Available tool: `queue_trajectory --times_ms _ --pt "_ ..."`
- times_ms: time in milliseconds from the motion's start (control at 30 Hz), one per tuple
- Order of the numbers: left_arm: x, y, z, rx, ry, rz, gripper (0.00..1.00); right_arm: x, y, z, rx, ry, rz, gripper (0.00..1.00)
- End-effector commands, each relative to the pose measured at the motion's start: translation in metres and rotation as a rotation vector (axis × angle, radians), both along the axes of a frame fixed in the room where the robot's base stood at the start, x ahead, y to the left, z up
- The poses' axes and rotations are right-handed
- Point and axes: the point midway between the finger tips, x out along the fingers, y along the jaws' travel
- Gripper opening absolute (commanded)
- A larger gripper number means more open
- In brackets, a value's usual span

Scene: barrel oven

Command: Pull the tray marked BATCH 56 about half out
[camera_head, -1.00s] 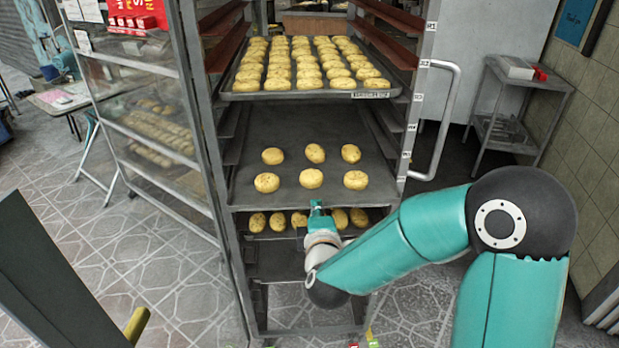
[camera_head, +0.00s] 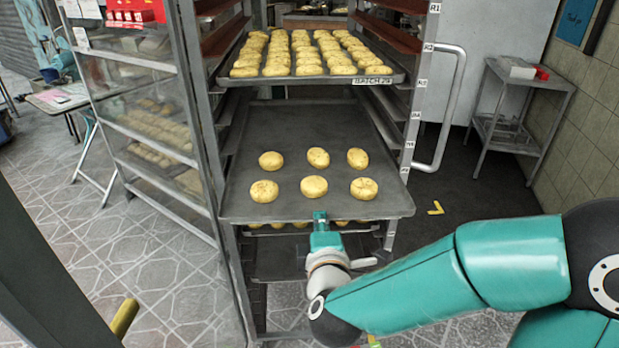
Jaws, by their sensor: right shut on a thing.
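A dark tray (camera_head: 290,208) with several round buns sits in the middle of the rack and juts out past the rack's front posts. No batch mark can be read on it. My right gripper (camera_head: 320,222) is shut on the middle of its front edge; the fingers are partly hidden there. The buns rest on the tray in two rows. A fuller tray (camera_head: 290,81) above carries a label (camera_head: 372,80) starting BATCH; its number is too small to be sure of. My left gripper is not in view.
The rack (camera_head: 409,135) has row labels on its right post and a bent handle (camera_head: 449,110) beside it. A lower tray with buns shows under the held one. A glazed rack (camera_head: 160,130) stands left, a metal trolley (camera_head: 515,110) right. Floor in front is mostly clear.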

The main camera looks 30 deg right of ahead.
Motion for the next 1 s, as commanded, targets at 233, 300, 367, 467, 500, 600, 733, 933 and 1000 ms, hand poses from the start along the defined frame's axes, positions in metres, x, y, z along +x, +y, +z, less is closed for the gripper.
queue_trajectory --times_ms 233,300,367,467,500,600,733,933,1000 --pt "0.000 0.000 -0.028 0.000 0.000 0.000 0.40 -0.011 0.007 -0.009 0.010 0.007 0.012 0.00" --pt "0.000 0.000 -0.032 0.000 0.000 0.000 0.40 -0.016 0.011 -0.007 0.009 0.005 0.014 0.00" --pt "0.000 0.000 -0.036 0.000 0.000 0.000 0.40 -0.020 0.014 -0.007 0.009 0.005 0.014 0.00" --pt "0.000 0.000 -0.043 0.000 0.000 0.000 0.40 -0.028 0.019 -0.007 0.009 0.006 0.014 0.00" --pt "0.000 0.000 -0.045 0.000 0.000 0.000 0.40 -0.032 0.020 -0.007 0.010 0.006 0.014 0.00" --pt "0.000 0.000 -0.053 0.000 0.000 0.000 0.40 -0.039 0.025 -0.006 0.009 0.004 0.013 0.00" --pt "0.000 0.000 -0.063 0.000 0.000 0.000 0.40 -0.049 0.031 -0.005 0.009 0.003 0.013 0.00" --pt "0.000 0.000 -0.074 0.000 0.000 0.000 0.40 -0.064 0.040 -0.004 0.008 0.003 0.012 0.00" --pt "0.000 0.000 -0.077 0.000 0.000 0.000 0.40 -0.069 0.043 -0.004 0.009 0.003 0.012 0.00"
